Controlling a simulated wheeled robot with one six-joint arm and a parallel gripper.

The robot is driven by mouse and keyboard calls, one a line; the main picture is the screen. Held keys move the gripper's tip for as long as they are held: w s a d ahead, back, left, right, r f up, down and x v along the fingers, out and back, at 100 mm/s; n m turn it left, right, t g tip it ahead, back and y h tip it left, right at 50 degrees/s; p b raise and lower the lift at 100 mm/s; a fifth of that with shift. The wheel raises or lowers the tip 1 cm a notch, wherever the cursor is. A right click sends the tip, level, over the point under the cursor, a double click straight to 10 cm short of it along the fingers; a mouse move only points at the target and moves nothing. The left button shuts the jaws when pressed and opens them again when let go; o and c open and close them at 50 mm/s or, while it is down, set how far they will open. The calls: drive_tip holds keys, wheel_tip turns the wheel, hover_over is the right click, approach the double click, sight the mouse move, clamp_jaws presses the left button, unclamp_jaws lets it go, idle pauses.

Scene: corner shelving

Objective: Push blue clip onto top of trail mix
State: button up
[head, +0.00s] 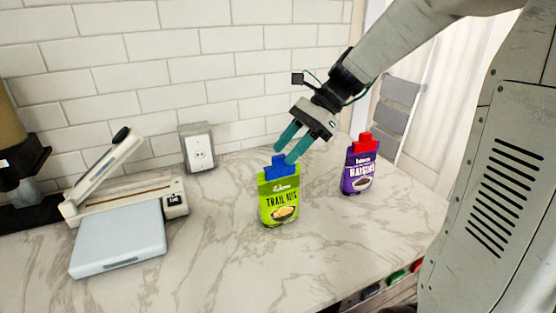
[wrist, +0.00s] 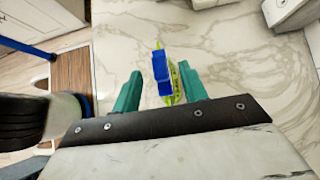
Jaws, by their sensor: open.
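The green trail mix bag (head: 280,203) stands upright on the marble counter. The blue clip (head: 281,170) is at the bag's top edge; whether it is fully seated cannot be told. My gripper (head: 283,155) is open, pointing down at the clip from above, with its teal fingers close to it. In the wrist view, the blue clip (wrist: 161,74) and a thin green edge of the bag (wrist: 175,82) show between the open fingers of my gripper (wrist: 161,70), with gaps on both sides.
A purple raisins bag (head: 360,174) with a red clip (head: 366,142) stands to the right. A sealer-like device (head: 125,205) with a raised arm stands at the left. A wall outlet (head: 198,150) is behind. The counter in front of the trail mix is clear.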

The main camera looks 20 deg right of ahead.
drive_tip(key=shift+v, duration=1.25)
